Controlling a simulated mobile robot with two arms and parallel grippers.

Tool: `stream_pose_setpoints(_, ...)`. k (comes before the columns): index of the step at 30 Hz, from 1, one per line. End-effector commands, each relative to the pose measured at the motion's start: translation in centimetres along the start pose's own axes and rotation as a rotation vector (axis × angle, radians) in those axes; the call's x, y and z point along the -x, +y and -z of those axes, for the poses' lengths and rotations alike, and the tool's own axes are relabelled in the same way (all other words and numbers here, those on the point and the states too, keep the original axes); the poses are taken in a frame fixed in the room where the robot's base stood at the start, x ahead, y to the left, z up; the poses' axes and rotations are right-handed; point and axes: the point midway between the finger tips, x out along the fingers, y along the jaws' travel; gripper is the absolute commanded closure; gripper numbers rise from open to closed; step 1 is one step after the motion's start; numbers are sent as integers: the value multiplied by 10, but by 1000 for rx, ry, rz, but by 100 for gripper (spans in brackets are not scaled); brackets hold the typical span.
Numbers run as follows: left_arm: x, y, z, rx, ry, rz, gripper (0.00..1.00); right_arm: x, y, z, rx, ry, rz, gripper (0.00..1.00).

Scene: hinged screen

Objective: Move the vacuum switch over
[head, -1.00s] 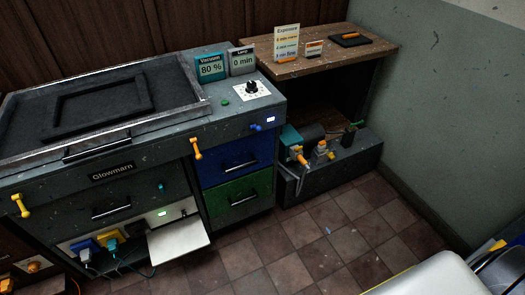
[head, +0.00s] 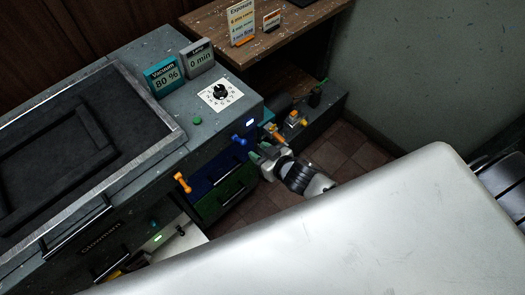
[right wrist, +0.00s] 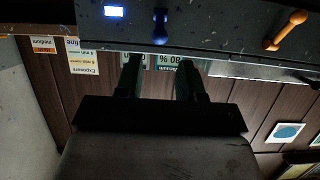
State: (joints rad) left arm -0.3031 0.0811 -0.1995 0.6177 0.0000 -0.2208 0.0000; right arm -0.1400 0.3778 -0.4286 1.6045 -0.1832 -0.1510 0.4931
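A blue lever switch (head: 239,140) sticks out of the grey machine's front edge, beside a small lit display (head: 250,123). An orange lever (head: 182,182) is farther left on that front. No label on either lever is readable. My right gripper (head: 258,155) is just in front of and below the blue lever in the head view. Its fingers (right wrist: 159,80) are apart and empty in the right wrist view. There the blue lever (right wrist: 160,26) shows beyond the fingertips, in line with the gap, apart from them. My left gripper is not in view.
A teal "Vacuum 80 %" sign (head: 165,77) and a grey "Lamp" sign (head: 199,59) stand on the machine, near a black dial (head: 219,92). A wooden desk (head: 275,45) adjoins at the right. Blue and green drawers (head: 225,192) lie below the blue lever.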

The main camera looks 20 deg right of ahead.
Motion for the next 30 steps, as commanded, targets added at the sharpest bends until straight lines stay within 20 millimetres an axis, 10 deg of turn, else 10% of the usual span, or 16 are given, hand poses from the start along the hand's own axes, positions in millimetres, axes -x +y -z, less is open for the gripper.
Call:
stream_pose_setpoints(15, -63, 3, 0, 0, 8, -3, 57, -77, 1, -6, 2, 1, -2, 62)
stream_pose_setpoints(21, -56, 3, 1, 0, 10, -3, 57, -74, 1, -1, -1, -2, -2, 88)
stream_pose_setpoints(30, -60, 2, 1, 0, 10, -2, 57, -74, 1, -9, -1, -1, -2, 88)
